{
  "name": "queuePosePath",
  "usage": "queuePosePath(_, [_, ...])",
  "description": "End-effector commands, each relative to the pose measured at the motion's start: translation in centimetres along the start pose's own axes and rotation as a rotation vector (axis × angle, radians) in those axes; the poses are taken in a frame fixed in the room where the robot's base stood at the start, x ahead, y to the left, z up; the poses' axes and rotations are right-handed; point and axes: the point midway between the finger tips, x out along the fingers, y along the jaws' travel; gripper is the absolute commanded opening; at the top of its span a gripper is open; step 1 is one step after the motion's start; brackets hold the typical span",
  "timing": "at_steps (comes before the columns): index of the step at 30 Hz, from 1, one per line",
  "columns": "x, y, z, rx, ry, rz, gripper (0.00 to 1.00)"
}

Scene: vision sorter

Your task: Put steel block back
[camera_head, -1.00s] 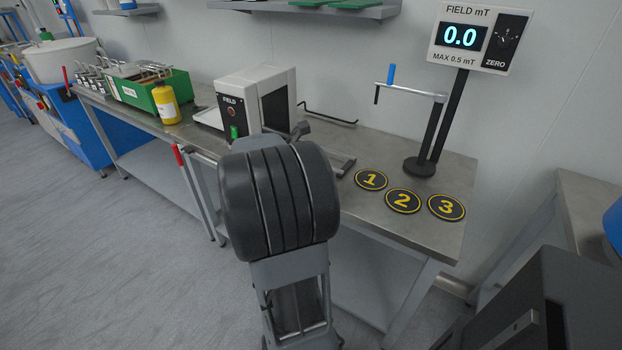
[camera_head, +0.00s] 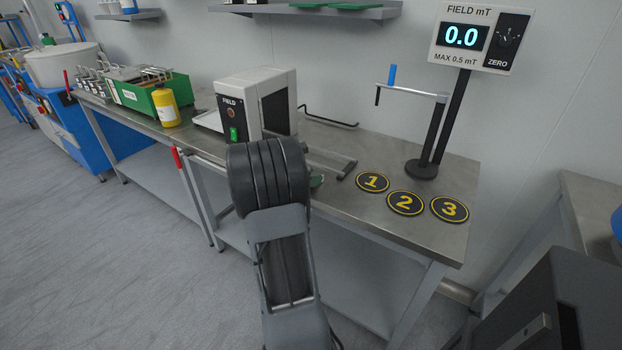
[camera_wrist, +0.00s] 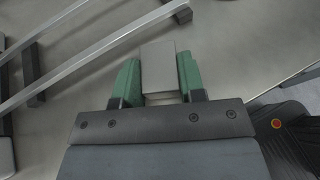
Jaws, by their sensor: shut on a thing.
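The steel block (camera_wrist: 159,66) is a plain grey block in the wrist view. My gripper (camera_wrist: 159,82) has green fingers shut on its two sides. The block is over the grey metal bench top, close to a metal rail at upper left; I cannot tell whether it touches the bench. In the head view my arm hides the block and most of the gripper; a bit of green finger shows beside the arm, near the bench's front edge.
The white FIELD box (camera_head: 243,104) and a rail on feet (camera_head: 330,160) stand near my arm. Round pads 1 (camera_head: 373,182), 2 (camera_head: 405,203) and 3 (camera_head: 450,209) lie right, before a black stand (camera_head: 421,168). The meter (camera_head: 461,38) reads 0.0. A yellow bottle (camera_head: 166,106) stands left.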

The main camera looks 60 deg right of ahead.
Motion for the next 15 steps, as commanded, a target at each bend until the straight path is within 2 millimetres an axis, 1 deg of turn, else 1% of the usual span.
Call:
queuePosePath(8, [0.03,0.03,-0.07,0.002,-0.002,0.001,0.00])
queuePosePath(13, [0.23,0.02,-0.56,0.002,-0.002,0.001,0.00])
queuePosePath(14, [0.20,0.00,-0.53,0.001,0.000,0.001,0.40])
queuePosePath(15, [0.19,0.00,-0.51,0.001,0.000,0.001,0.44])
